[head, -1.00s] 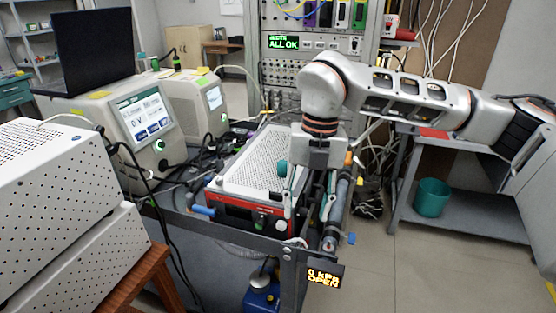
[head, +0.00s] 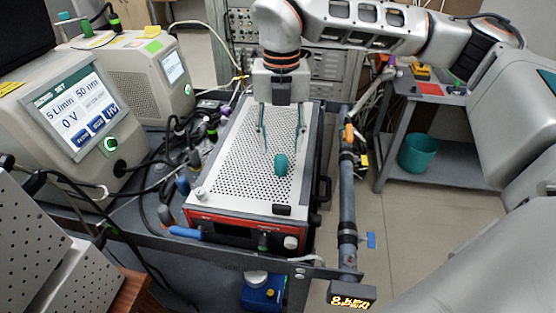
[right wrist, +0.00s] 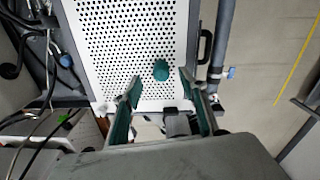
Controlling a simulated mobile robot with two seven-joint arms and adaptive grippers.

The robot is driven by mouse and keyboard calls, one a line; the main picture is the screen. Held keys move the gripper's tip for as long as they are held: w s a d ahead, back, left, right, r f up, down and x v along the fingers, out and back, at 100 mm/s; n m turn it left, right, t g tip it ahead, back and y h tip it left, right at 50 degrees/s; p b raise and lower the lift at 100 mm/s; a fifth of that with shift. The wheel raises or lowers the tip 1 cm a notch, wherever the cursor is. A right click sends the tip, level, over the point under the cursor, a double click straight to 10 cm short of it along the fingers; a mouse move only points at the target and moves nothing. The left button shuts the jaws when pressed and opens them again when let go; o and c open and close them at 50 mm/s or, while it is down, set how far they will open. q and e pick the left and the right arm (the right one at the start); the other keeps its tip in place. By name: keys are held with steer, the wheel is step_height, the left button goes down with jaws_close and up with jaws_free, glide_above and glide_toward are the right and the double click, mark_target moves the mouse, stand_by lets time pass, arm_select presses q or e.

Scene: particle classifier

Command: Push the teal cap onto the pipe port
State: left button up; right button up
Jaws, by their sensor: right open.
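The teal cap (head: 281,164) sits on the perforated white top of the red-fronted instrument (head: 228,158). My right gripper (head: 281,149) is open and points down over that top, with one finger to each side of the cap in the picture. In the right wrist view, the cap (right wrist: 161,70) appears just beyond and between the open fingertips (right wrist: 160,81); no contact is visible. The grey pipe (head: 347,200) runs along the right side of the instrument. Its near end, likely the port, is at the cart's front corner. My left gripper is not in view.
Particle instruments with screens (head: 80,120) and tangled cables stand at the left. A small lit display (head: 352,297) hangs at the front corner, its text blurred. An orange handle (head: 349,132) and blue tab (head: 371,240) sit on the pipe. A teal bin (head: 418,153) stands at right.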

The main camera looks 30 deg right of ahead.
mark_target(281, 157)
step_height(281, 157, down, 6)
steer(key=shift+s+r, duration=0.1)
steer(key=shift+s, duration=0.05)
steer(key=c, duration=1)
